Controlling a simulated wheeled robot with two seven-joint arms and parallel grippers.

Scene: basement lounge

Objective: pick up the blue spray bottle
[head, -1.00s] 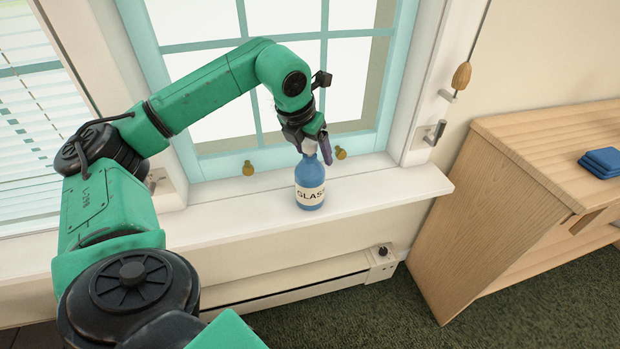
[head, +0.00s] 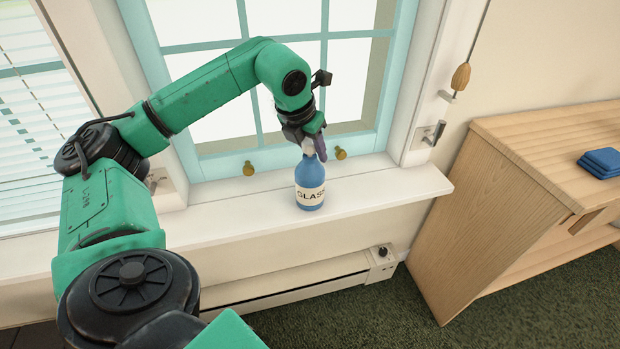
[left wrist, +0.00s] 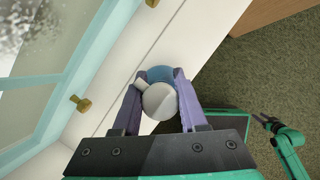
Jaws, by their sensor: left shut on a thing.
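The blue spray bottle (head: 310,188) stands upright on the white window sill in the head view, with a pale label reading "GLASS" and a light spray head on top. My left gripper (head: 313,145) is at the bottle's top from above, shut on it just around the neck. In the left wrist view the bottle's white spray head (left wrist: 160,101) and blue shoulder (left wrist: 160,74) lie between the two purple fingers (left wrist: 155,90). The bottle's base appears to rest on the sill. My right gripper is not in the head view; at the right of the left wrist view a dark gripper (left wrist: 268,125) shows small.
The window sill (head: 390,195) is otherwise clear around the bottle. Brass window knobs (head: 248,168) sit behind it, close to the gripper. A wooden cabinet (head: 500,190) with folded blue cloths (head: 601,162) stands at the right. A heater (head: 300,285) runs below the sill.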

